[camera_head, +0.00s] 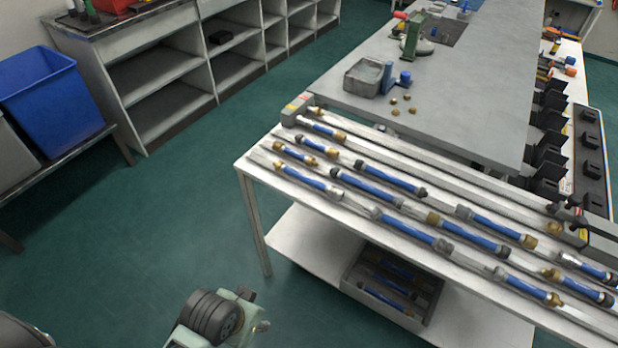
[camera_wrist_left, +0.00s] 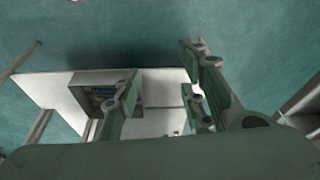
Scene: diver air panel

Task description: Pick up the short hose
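Several blue hoses with brass or dark end fittings lie in rows on the white rack table in the head view. A short one (camera_head: 295,153) with brass ends lies near the table's left end; another short-looking one (camera_head: 322,129) lies just behind it. Longer hoses, such as this one (camera_head: 378,182), lie to the right and in front. I cannot tell for sure which is the short hose. My left gripper (camera_wrist_left: 160,100) is open and empty in the left wrist view, its two green fingers apart, clear of the hoses. My right gripper is not in view.
A grey box (camera_head: 350,279) with more blue hoses stands on the table's lower shelf (camera_head: 300,245). Behind the table is a grey bench (camera_head: 455,95) with a metal tray (camera_head: 364,78) and brass parts. A blue bin (camera_head: 52,98) stands left.

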